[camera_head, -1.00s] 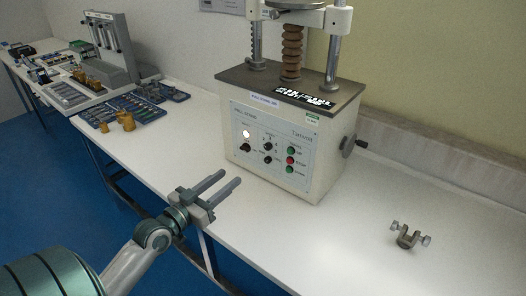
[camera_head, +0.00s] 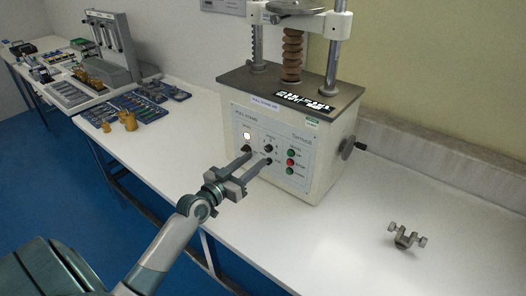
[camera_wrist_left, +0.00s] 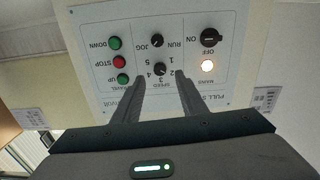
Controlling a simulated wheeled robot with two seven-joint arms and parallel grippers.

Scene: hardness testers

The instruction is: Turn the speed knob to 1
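The speed knob (camera_head: 268,148) is a small black knob in the upper middle of the pull stand's front panel (camera_head: 236,119). In the upside-down wrist view the speed knob (camera_wrist_left: 160,69) has the numbers 1 to 5 around it. Its pointer direction is too small to tell. My left gripper (camera_head: 258,155) is open and empty, with its fingers pointing at the panel. In the wrist view the knob shows in the gap between the left fingertips (camera_wrist_left: 160,77), and I see no contact with it. My right gripper is not in view.
The mains switch (camera_wrist_left: 210,38), lit mains lamp (camera_wrist_left: 207,66) and green and red buttons (camera_wrist_left: 119,62) are close by. A metal clamp (camera_head: 407,236) lies on the bench at right. The bench front (camera_head: 240,228) is clear.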

